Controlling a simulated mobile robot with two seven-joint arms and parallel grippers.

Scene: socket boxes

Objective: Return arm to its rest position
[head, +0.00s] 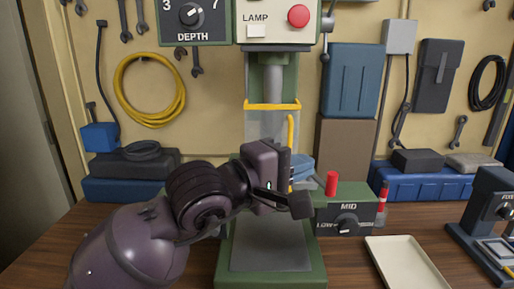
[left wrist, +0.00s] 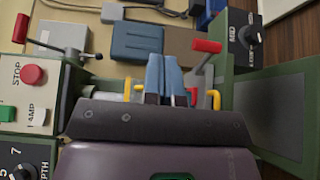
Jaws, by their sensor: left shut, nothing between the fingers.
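My left gripper (head: 303,164) reaches in from the left, over the green machine's base (head: 228,262) and in front of its column. Its dark purple wrist hides part of the machine. In the left wrist view its two blue-grey fingers (left wrist: 164,62) lie together with nothing between them. The machine has a head with DEPTH and LAMP controls (head: 256,17), a yellow-edged clear guard (head: 272,105) and a red-tipped lever (head: 331,183) just right of the gripper. My right gripper is not in view.
A box with a MID knob (head: 347,222) stands right of the base. A cream tray (head: 405,263) lies at the front right, beside a dark device (head: 487,215). Blue cases line the back wall. The table's front left is largely covered by my arm.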

